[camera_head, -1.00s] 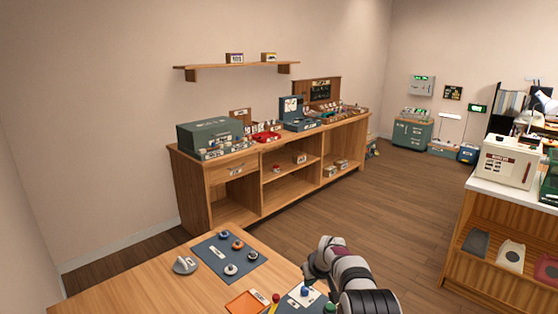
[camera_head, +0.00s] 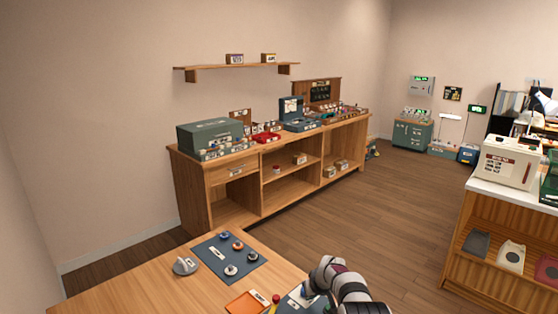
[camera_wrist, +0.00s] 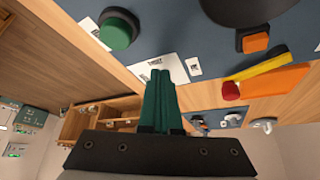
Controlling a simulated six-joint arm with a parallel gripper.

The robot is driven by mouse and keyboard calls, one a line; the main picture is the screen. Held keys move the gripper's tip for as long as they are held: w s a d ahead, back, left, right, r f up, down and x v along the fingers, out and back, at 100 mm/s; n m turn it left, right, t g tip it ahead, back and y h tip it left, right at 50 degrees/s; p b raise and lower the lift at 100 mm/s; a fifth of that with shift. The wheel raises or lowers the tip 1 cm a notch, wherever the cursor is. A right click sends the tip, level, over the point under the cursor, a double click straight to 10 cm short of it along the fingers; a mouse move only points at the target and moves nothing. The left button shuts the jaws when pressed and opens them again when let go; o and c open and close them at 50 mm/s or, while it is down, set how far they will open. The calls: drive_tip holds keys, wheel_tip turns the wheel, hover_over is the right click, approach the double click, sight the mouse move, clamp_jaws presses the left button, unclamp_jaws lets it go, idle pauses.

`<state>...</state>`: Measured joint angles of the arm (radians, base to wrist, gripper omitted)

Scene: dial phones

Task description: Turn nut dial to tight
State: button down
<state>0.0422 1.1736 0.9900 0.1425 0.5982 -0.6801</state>
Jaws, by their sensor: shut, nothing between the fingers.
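My gripper (camera_wrist: 160,76) shows in the wrist view with its green fingers shut together and empty. The fingertips are over a white label card (camera_wrist: 146,72) on a dark blue panel (camera_wrist: 205,30). The card's small print seems to read "TIGHT". A green round knob (camera_wrist: 118,28) is up and left of the fingertips, apart from them. I cannot tell for sure which part is the nut dial; the fingers hide part of the card. In the head view the wrist (camera_head: 325,275) is at the table's front right, over the panel.
A yellow bar with a red end (camera_wrist: 270,75), an orange block (camera_wrist: 255,42) and a large dark disc (camera_wrist: 245,8) are to the right in the wrist view. In the head view, a dark mat with several round dials (camera_head: 228,258) and a grey dial (camera_head: 185,265) stand to the left.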

drive_tip(key=shift+w+a, duration=0.15)
drive_tip(key=shift+w, duration=0.15)
idle(0.5)
